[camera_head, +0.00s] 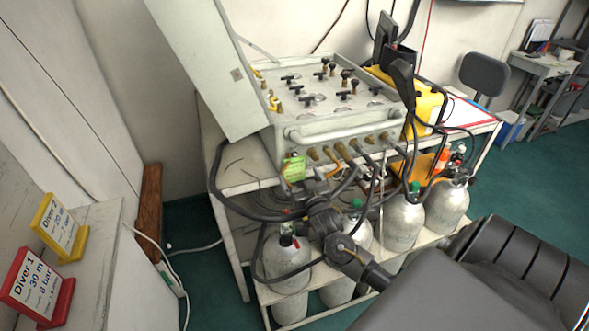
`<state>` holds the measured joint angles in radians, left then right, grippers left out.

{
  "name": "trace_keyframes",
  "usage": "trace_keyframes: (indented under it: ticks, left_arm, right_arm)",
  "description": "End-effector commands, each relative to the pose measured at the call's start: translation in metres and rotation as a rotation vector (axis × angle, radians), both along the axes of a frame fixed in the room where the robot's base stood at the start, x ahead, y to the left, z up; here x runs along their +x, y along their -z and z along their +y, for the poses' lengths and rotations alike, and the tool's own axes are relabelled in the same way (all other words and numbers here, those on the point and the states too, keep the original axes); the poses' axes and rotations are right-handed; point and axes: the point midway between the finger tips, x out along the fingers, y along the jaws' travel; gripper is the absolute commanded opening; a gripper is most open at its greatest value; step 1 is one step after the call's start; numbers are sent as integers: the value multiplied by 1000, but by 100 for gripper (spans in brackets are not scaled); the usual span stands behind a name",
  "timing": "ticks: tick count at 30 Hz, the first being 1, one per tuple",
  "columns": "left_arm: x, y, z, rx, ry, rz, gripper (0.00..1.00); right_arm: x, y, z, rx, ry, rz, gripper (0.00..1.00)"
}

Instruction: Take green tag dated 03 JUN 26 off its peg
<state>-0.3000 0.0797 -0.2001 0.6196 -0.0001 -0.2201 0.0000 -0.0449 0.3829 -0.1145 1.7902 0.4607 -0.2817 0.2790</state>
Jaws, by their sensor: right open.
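A small green tag (293,169) hangs at the front of the grey air panel (325,110), near its left front corner. Its writing is too small to read, and its peg cannot be made out. My right gripper (318,179) is open, just right of the tag and close to it. I cannot tell whether a finger touches the tag. My right arm comes in from the lower right. My left gripper is not in view.
Black hoses loop around the white trolley (235,190) under the panel. Several grey cylinders (288,255) stand on its lower shelf. Brass fittings (340,150) line the panel front. A red sign (35,285) and a yellow sign (60,228) stand at left.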

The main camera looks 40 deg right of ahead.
Motion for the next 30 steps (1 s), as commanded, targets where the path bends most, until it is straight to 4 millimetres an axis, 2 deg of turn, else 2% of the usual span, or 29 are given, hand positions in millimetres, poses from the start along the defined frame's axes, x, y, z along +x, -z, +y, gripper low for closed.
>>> trace_keyframes:
  ticks: [9,19,30]
  left_arm:
    - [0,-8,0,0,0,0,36]
    - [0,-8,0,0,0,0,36]
    - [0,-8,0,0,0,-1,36]
  right_arm:
    - [30,3,-8,0,0,-1,96]
    - [34,4,-9,0,-1,0,96]
    - [34,4,-9,0,0,0,49]
